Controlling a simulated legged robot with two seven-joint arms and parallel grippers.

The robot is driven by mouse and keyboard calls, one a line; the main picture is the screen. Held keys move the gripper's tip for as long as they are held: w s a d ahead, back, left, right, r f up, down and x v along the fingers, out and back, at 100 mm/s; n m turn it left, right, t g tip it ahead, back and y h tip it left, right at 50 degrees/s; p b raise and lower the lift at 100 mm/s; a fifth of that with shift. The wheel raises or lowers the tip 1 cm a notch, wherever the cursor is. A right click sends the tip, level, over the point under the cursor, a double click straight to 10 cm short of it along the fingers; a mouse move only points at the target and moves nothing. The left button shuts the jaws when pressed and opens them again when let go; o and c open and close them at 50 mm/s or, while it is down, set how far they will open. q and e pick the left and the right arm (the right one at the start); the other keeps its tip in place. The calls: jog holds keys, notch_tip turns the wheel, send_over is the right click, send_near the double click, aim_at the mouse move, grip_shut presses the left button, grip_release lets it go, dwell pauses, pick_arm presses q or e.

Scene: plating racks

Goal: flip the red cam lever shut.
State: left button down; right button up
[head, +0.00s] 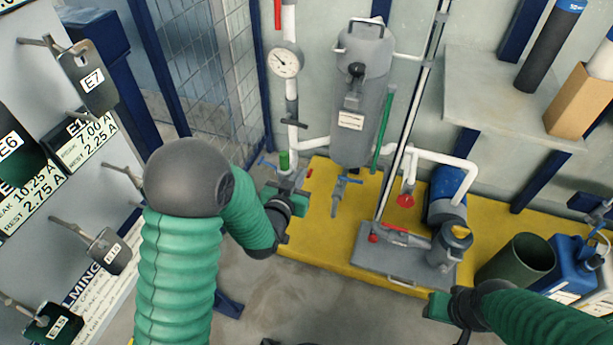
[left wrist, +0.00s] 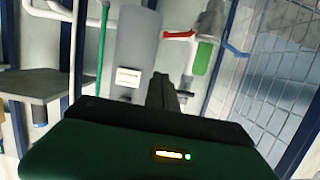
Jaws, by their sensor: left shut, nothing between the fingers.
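The red cam lever (head: 309,173) is small in the head view, just right of a green cylindrical fitting (head: 285,160) on the pipework. In the left wrist view, the red lever (left wrist: 179,36) sticks out sideways towards the left, beside the green fitting (left wrist: 203,58). My left gripper (head: 289,184) is at this pipework, close to the lever and fitting. Its fingers (left wrist: 163,88) are shut and empty, below the lever in the wrist view; I cannot tell if they touch anything. My right gripper (head: 438,306) is at the lower right, away from the lever; its fingers are not clear.
A blue handle (left wrist: 235,50) is close beside the green fitting. A grey filter housing (head: 362,95) stands to the right, and a pressure gauge (head: 286,60) is above. A yellow platform (head: 325,235) lies below. A pegboard with tags (head: 90,75) stands left.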

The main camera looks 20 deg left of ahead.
pick_arm(q)
jog(key=w+f+b, duration=0.4)
jog(key=w+f, duration=0.1)
jog(key=shift+w+d+f, duration=0.15)
jog(key=shift+w+f, duration=0.1)
jog(key=shift+w, duration=0.05)
jog(key=shift+d+f, duration=0.1)
